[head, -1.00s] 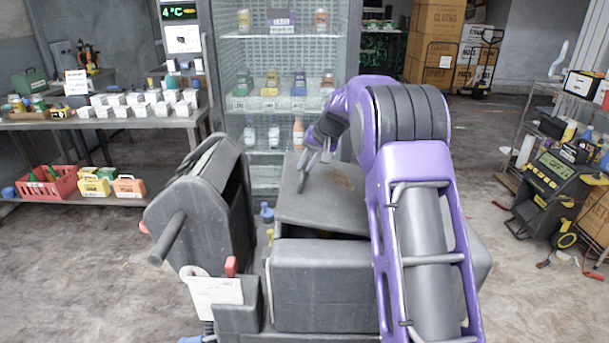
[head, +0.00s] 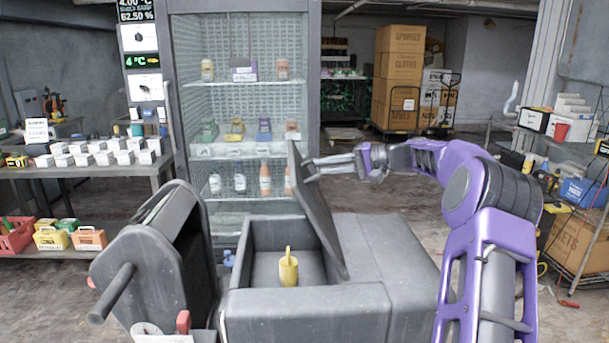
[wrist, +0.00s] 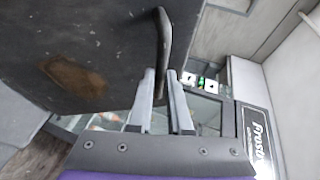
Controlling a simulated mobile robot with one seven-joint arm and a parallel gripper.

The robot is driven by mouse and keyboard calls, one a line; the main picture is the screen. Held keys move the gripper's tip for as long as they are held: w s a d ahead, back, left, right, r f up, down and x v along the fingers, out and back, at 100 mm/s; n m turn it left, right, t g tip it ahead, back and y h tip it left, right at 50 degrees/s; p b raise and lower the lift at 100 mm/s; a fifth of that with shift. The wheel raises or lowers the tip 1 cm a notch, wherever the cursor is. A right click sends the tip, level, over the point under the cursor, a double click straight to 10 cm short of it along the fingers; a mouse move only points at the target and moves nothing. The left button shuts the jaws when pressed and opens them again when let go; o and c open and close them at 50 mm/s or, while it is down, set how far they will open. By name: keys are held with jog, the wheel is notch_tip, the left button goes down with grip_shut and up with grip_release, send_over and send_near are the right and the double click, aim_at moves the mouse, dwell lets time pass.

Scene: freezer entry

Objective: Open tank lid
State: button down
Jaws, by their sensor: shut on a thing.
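The tank lid (head: 319,212) is a dark grey panel standing steeply tilted up on the right side of the grey tank (head: 262,235). The tank's inside is exposed and holds a yellow container (head: 288,268). My gripper (head: 310,166) is at the lid's upper edge, with its fingers pointing left. In the wrist view the lid (wrist: 70,50) fills the upper left, with a brown stain on it. There a dark curved handle (wrist: 163,45) on the lid reaches down to my gripper (wrist: 167,78), which is shut on it.
A grey bin with a bar handle (head: 150,255) stands left of the tank. A glass-front fridge (head: 246,110) with bottles and boxes is behind. A table (head: 80,172) with white boxes is at the left. A rack (head: 575,180) stands at the right.

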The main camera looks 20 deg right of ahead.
jog(key=s+d+m+t+y, duration=0.1)
jog(key=d+y, duration=0.1)
jog(key=d, duration=0.5)
jog(key=shift+s+t+y+p, duration=0.2)
jog(key=shift+t+y+p, duration=0.1)
jog(key=shift+y, duration=0.1)
jog(key=shift+d+r, duration=0.1)
jog(key=c, duration=0.8)
grip_release()
jog(key=shift+c, duration=0.2)
jog(key=shift+s, duration=0.1)
jog(key=v, duration=1.7)
